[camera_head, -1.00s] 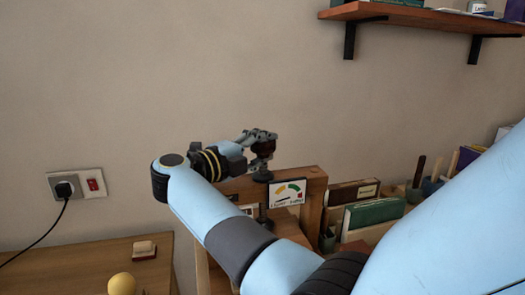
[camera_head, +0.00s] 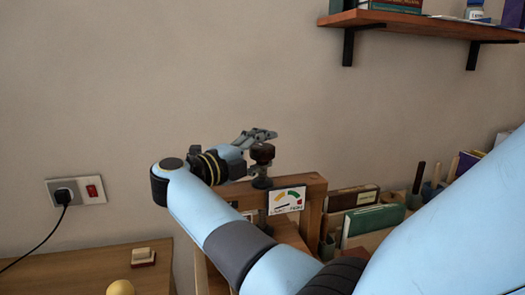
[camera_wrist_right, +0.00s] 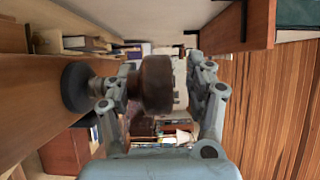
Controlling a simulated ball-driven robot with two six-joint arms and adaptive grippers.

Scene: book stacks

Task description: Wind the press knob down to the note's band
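The dark brown press knob (camera_head: 262,153) tops a screw on the wooden press frame (camera_head: 315,205). My right gripper (camera_head: 262,136) is at the knob, its fingers showing just above and behind it. In the right wrist view the knob (camera_wrist_right: 157,84) lies between the spread fingers of this gripper (camera_wrist_right: 162,70), with a clear gap on the right; contact on the left is unclear. A dial (camera_head: 287,200) with yellow, green and red bands is on the press front; its needle points to the left, yellow side. A small pale card, partly hidden by my arm, cannot be read. My left gripper is not in view.
Books and a green box (camera_head: 373,222) stand right of the press. A shelf (camera_head: 425,22) is on the wall above right. A wooden table (camera_head: 85,270) with a small block (camera_head: 143,257) is at left, below a wall socket (camera_head: 76,191). My arm covers the lower right.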

